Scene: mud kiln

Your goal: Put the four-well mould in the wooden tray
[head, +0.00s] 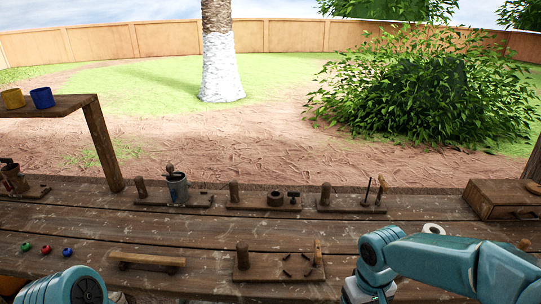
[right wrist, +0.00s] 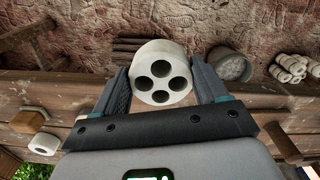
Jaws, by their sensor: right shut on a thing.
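The four-well mould (right wrist: 160,56) is a pale, round block with four dark holes in its face, seen in the right wrist view. My right gripper (right wrist: 160,84) is shut on it, with one finger on each side. The mould and the right gripper's fingers do not show in the head view, where my right arm reaches down past the bottom edge. My left arm is at the bottom left of the head view, and its fingers are out of frame. I cannot make out the wooden tray for certain in either view.
Peg boards (head: 262,199) stand along the bench's back edge, with another board (head: 279,267) at the front middle. A low wooden rail (head: 147,262), small coloured balls (head: 46,249) and a drawer box (head: 503,200) are also on the bench. A grey round container (right wrist: 232,65) and pale rolls (right wrist: 291,69) show beyond the mould.

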